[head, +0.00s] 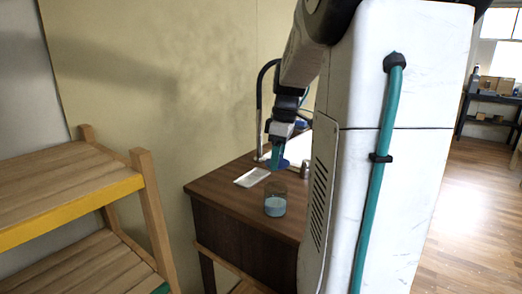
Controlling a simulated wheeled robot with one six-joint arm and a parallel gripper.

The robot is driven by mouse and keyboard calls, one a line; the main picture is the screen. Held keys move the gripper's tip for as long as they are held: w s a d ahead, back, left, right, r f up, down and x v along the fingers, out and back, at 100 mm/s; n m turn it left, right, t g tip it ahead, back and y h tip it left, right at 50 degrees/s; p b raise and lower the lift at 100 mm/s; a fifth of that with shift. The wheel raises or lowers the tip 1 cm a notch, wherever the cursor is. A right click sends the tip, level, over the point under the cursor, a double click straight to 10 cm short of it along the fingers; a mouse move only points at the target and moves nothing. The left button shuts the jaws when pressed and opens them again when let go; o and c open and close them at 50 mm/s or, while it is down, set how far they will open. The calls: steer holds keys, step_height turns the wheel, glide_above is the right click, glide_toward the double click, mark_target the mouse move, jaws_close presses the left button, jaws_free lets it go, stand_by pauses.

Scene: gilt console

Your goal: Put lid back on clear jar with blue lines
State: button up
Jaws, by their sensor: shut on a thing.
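The clear jar (275,207) stands upright on the brown wooden console, near its front edge; its lower part looks pale blue and its top looks uncovered. My gripper (277,161) is above and a little behind the jar in the picture, pointing down with teal fingers. It is shut on a dark blue round thing that looks like the lid (284,163), apart from the jar. The fingers partly cover the lid, and its exact tilt is too small to tell.
A small metal cylinder (305,170) stands at the right, partly hidden by my arm. A dark curved lamp-like stem (260,110) rises behind. A wooden shelf (75,190) stands at left.

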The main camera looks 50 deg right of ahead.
steer(key=shift+w+f, duration=0.1)
steer(key=shift+w, duration=0.1)
steer(key=shift+w+f, duration=0.1)
steer(key=shift+f, duration=3)
steer(key=shift+f, duration=0.15)
steer(key=o, duration=1.3)
steer(key=shift+r, duration=3.5)
